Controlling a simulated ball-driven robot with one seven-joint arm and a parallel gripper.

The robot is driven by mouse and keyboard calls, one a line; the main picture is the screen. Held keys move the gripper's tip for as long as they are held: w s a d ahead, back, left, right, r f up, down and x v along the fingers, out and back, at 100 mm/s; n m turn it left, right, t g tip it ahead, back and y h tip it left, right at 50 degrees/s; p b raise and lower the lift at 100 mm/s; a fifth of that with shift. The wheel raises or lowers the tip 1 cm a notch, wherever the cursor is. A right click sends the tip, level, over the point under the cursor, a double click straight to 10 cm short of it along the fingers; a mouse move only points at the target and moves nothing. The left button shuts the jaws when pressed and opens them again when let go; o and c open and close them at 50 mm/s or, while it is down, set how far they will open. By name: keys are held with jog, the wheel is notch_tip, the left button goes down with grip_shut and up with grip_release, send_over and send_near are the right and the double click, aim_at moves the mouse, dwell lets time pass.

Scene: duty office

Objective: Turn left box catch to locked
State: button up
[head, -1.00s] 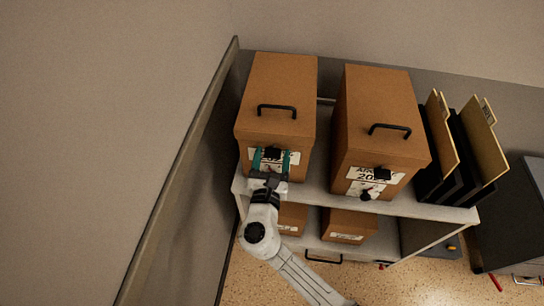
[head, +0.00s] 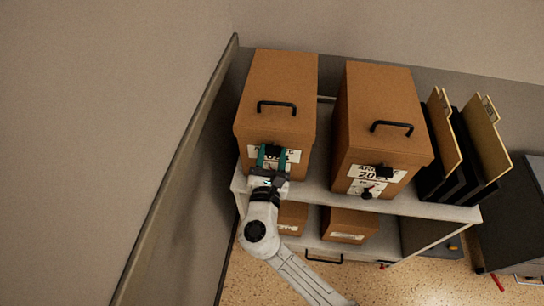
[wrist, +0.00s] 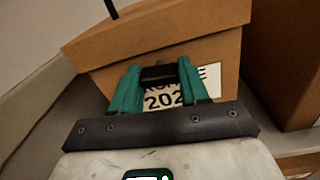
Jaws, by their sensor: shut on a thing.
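The left archive box (head: 277,90) is brown cardboard with a black handle on its sloping lid and a white label on its front. Its black catch (wrist: 160,72) shows between my teal fingertips in the wrist view. My gripper (head: 272,156) is at the front of this box, and its fingers (wrist: 159,78) are shut on the catch from both sides. The fingers and palm cover part of the label and the lower part of the catch. I cannot tell the catch's turn position.
A second archive box (head: 375,110) stands close to the right, with its own black catch parts (head: 384,172). Black and tan files (head: 465,150) stand further right on the same shelf (head: 325,190). Smaller boxes (head: 347,225) sit below. A wall is on the left.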

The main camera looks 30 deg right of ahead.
jog(key=shift+f+m+b, duration=0.2)
jog(key=shift+m+b, duration=7.8)
jog(key=shift+m, duration=0.2)
jog(key=o, duration=1.1)
jog(key=shift+r, duration=0.1)
jog(key=shift+c, duration=0.2)
jog(key=shift+s, duration=0.15)
jog(key=v, duration=1)
jog(key=shift+s+a+b, duration=0.25)
jog(key=shift+b, duration=0.05)
